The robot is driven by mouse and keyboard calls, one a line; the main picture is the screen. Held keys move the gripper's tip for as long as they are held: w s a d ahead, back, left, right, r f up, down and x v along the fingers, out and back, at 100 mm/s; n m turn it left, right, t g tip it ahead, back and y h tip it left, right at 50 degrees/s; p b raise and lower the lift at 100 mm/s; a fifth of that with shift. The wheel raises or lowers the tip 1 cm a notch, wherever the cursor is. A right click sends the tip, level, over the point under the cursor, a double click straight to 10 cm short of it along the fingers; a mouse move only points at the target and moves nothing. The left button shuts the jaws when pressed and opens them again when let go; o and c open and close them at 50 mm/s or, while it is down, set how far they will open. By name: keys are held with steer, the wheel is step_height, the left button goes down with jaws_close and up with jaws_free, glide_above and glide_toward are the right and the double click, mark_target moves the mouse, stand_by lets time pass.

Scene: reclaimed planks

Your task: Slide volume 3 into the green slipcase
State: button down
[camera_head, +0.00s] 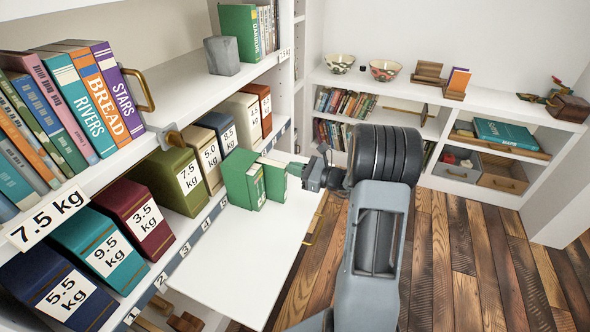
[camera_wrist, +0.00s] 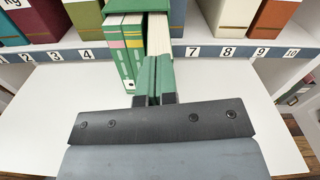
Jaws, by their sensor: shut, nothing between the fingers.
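The green slipcase (camera_head: 240,172) stands upright on a white pull-out board, and its green top (camera_wrist: 136,6) shows in the wrist view. Two green spines with pink and yellow bands (camera_wrist: 119,60) stand side by side at its open side. A pale, page-like strip (camera_wrist: 159,34) shows to their right. In the head view a green book (camera_head: 275,181) stands at the slipcase's right. I cannot read which one is volume 3. My gripper (camera_wrist: 156,99) is shut and empty, facing the slipcase's open side. Green strips show just past its fingertips; whether they touch a book is unclear.
The white board (camera_head: 255,235) is otherwise clear. Behind it, weight-marked binders (camera_head: 182,178) fill a numbered shelf. Books and a grey block (camera_head: 221,56) stand on the shelf above. A low white bookcase (camera_head: 490,102) with bowls stands across the wooden floor.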

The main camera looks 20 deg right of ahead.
mark_target(274, 163)
steer(key=shift+x, duration=3.6)
steer(key=shift+s+d, duration=0.1)
steer(key=shift+s, duration=0.05)
steer(key=v, duration=1.6)
steer(key=shift+p, duration=0.35)
steer(key=s+a+f+n+g, duration=0.3)
steer(key=s+f+n+g, duration=0.1)
steer(key=f+g, duration=0.1)
steer(key=s+a+r+n+g+h+p, duration=0.55)
steer(key=s+n+g+p, duration=0.2)
steer(key=n, duration=0.25)
steer(key=s+a+r+n+t+h+p, duration=0.1)
steer(key=s+a+r+n+h+p, duration=0.1)
steer(key=r+n, duration=0.4)
steer(key=s+a+r+n+t+h+p, duration=0.1)
steer(key=a+r+n+h+p, duration=0.3)
steer(key=r, duration=1.1)
steer(key=a+n+p, duration=0.1)
steer(key=a+p, duration=0.1)
steer(key=p, duration=0.1)
steer(key=shift+s+a+n+t, duration=0.35)
steer(key=shift+n, duration=0.05)
